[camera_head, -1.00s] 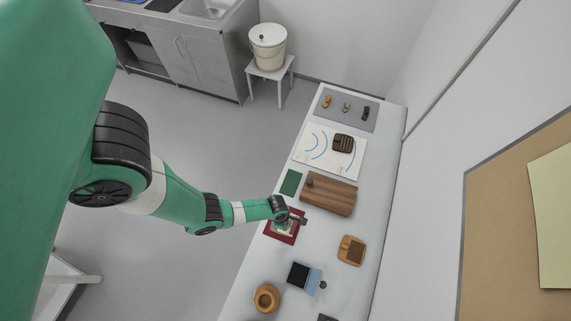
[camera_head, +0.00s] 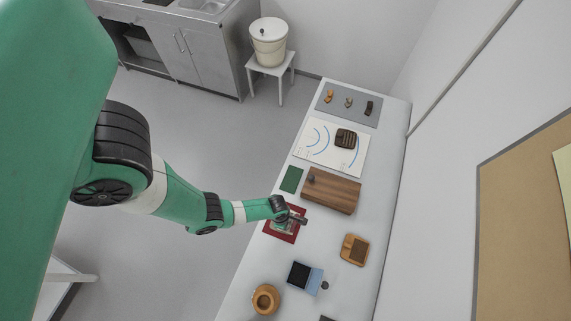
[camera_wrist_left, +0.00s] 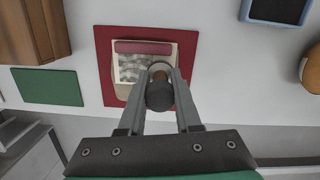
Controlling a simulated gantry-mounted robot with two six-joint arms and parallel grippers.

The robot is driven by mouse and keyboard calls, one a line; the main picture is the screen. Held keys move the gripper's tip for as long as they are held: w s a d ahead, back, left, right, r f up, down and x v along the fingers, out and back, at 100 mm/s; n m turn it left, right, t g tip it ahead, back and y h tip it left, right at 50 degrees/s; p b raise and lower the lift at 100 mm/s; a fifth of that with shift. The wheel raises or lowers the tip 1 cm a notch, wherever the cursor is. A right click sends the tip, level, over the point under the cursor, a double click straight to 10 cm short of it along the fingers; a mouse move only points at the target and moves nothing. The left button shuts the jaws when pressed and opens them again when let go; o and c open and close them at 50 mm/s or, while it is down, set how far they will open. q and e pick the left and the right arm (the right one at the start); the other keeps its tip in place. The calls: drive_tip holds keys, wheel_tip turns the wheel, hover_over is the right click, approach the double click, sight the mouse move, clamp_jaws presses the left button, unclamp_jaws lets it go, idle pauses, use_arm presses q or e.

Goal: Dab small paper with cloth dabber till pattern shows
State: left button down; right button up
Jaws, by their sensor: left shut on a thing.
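In the left wrist view, a small pale paper (camera_wrist_left: 128,66) lies on a dark red mat (camera_wrist_left: 186,50). Grey mottled patterning shows on the paper, and a dark red strip (camera_wrist_left: 143,47) crosses its top edge. My left gripper (camera_wrist_left: 160,88) is shut on the dabber (camera_wrist_left: 159,97), whose dark round knob shows between the fingers. The dabber's lower part is over the paper's right side; I cannot tell whether it touches. In the head view my left gripper (camera_head: 293,219) is over the red mat (camera_head: 271,231) and hides part of the paper. My right gripper is not in view.
A wooden block (camera_head: 335,192) and a green mat (camera_head: 291,180) lie just beyond the red mat. A black-and-blue pad (camera_head: 306,277), a wooden bowl (camera_head: 265,298) and a wooden tray (camera_head: 354,250) lie nearer.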

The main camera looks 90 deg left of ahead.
use_arm(q)
drive_tip(key=shift+f+b, duration=0.5)
drive_tip(key=shift+f, duration=0.1)
idle(1.3)
wheel_tip(320, 180, up, 7)
drive_tip(key=p, duration=0.7)
drive_tip(key=shift+r, duration=0.15)
